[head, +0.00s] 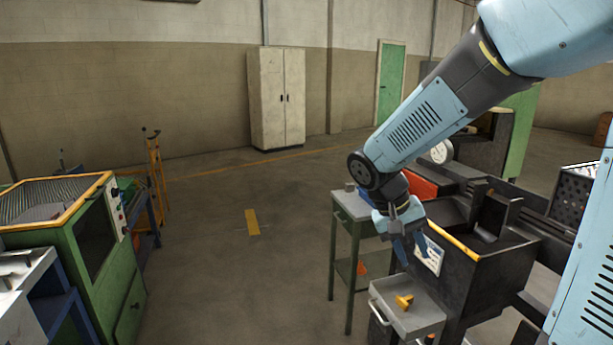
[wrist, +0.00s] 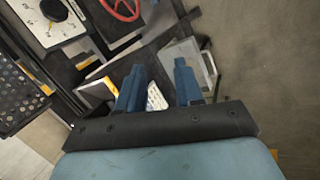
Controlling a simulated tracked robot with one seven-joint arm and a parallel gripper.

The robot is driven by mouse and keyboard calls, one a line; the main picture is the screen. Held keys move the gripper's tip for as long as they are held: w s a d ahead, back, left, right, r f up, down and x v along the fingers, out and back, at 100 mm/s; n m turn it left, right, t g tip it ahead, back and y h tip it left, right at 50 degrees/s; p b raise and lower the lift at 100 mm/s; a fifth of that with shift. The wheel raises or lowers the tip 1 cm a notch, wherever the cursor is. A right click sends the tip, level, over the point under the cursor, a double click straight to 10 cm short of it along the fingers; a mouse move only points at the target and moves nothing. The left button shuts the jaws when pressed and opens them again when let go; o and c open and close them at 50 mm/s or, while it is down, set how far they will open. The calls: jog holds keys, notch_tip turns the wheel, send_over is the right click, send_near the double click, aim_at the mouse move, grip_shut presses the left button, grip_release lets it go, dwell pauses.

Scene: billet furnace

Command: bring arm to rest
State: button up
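My arm reaches in from the upper right in the head view, bent at the elbow. My gripper (head: 410,247) hangs downward in front of the black machine (head: 490,270), above and behind a small grey tray (head: 385,294). In the wrist view my gripper (wrist: 158,77) shows two blue fingers set well apart. Nothing is visible between them except the machine and a white label behind. Whether the fingertips touch the machine front cannot be told.
A yellow piece (head: 404,302) lies in the grey tray. A green stand (head: 340,225) is left of my gripper. A dial (wrist: 48,20), red handwheel (wrist: 122,8) and black perforated crate (wrist: 20,95) show near the machine. The floor (head: 240,270) at middle left is clear.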

jog(key=s+d+r+t+y, duration=0.2)
jog(key=s+r+t+y, duration=0.3)
jog(key=s+r, duration=0.5)
jog(key=shift+s+r+n+t, duration=0.3)
jog(key=shift+s+t, duration=0.3)
jog(key=shift+s, duration=0.25)
